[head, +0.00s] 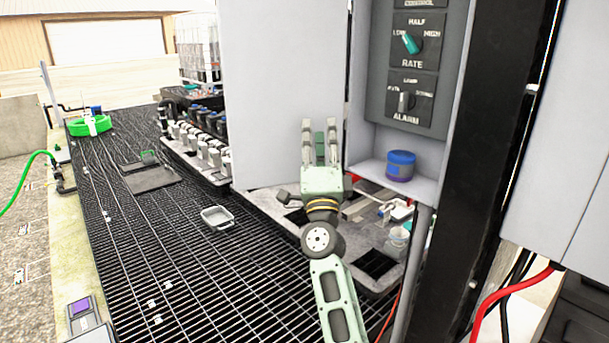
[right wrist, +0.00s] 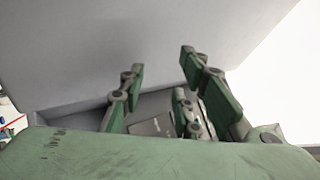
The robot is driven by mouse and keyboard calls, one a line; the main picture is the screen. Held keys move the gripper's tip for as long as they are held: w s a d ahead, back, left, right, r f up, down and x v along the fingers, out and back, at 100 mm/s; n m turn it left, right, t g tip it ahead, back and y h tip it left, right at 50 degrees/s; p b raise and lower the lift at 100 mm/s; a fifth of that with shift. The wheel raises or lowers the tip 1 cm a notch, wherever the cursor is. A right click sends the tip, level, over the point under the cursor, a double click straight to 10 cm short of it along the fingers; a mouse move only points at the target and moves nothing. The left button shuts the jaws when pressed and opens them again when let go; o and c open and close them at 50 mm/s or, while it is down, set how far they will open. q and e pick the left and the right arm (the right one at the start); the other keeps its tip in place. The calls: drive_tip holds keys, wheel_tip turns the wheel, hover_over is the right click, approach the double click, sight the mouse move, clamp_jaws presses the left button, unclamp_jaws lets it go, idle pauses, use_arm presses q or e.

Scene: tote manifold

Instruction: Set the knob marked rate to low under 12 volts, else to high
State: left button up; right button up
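The rate knob (head: 410,43) is a teal bar on a dark plate marked LOW, HALF, HIGH and RATE. Its upper end tilts left toward LOW. The plate sits on the grey control panel (head: 377,100) inside an open cabinet. My right gripper (head: 320,138) is green and grey, with fingers pointing up, left of and lower than the knob, before the open cabinet door (head: 280,80). Its fingers stand apart and hold nothing; the right wrist view (right wrist: 165,85) shows this too. My left gripper is out of view. I see no readable voltage.
The alarm knob (head: 404,101), grey, is below the rate knob. A blue jar (head: 400,165) stands on the cabinet shelf (head: 367,172). A black post (head: 490,130) is right of the cabinet. A device with a purple screen (head: 80,307) is at lower left; its text is unreadable.

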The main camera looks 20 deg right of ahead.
drive_tip(key=a+f+n+y, duration=0.1)
drive_tip(key=f+n, duration=0.1)
drive_tip(key=f, duration=0.1)
drive_tip(key=a+f+n+y, duration=0.1)
drive_tip(key=f+y, duration=0.1)
drive_tip(key=f, duration=0.1)
drive_tip(key=a+f+n+g+y, duration=0.1)
drive_tip(key=f+n+y, duration=0.1)
drive_tip(key=f, duration=0.1)
drive_tip(key=shift+w+a+n, duration=0.15)
drive_tip(key=shift+w+n, duration=0.15)
drive_tip(key=shift+w, duration=0.05)
